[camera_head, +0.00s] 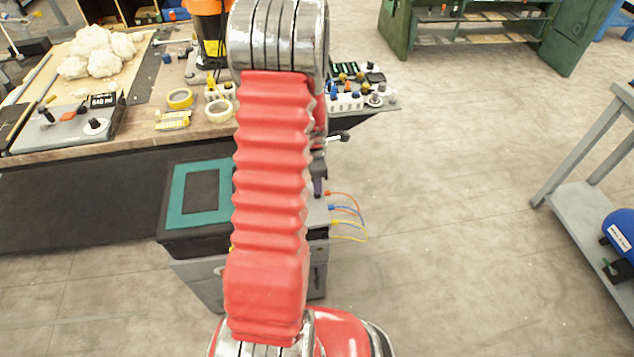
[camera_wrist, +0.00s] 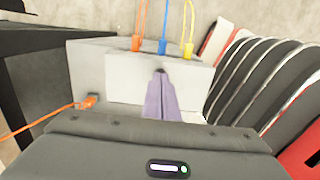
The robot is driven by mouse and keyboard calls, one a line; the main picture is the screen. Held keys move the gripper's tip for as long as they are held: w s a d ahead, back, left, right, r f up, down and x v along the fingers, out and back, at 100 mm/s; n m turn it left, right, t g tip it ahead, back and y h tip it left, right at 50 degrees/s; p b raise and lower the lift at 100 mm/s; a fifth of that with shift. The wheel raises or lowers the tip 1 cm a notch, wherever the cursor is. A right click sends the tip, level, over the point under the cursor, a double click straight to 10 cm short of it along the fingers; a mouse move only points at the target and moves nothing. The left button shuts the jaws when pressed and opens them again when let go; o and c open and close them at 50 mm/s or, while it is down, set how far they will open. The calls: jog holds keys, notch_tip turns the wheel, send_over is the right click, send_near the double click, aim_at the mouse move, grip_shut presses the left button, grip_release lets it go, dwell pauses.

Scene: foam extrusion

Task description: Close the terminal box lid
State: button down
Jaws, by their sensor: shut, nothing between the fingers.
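The terminal box (camera_wrist: 88,72) is a pale grey block in the wrist view. Orange, blue and yellow cables leave its far side, and another orange cable plugs in at the near left. A paler grey slab (camera_wrist: 125,78), perhaps the lid, covers its middle and right; I cannot tell how far it is closed. My gripper (camera_wrist: 160,74) has purple fingers, shut and empty, with dark tips over the slab. I cannot tell if they touch it. In the head view my gripper (camera_head: 318,188) shows partly beside my red arm, which hides most of the box.
A black cabinet with a teal square frame (camera_head: 180,198) stands left of my arm. The workbench (camera_head: 140,135) behind holds tape rolls, foam lumps and devices. A grey shelf stand (camera_head: 580,205) with a blue tank is at the right. The floor between is clear.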

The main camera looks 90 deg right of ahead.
jog(key=shift+s+f, duration=0.1)
jog(key=shift+f, duration=0.1)
jog(key=shift+r, duration=0.15)
jog(key=shift+r, duration=0.5)
notch_tip(320, 180, up, 13)
jog(key=shift+f, duration=0.15)
dwell(0.4)
dwell(0.5)
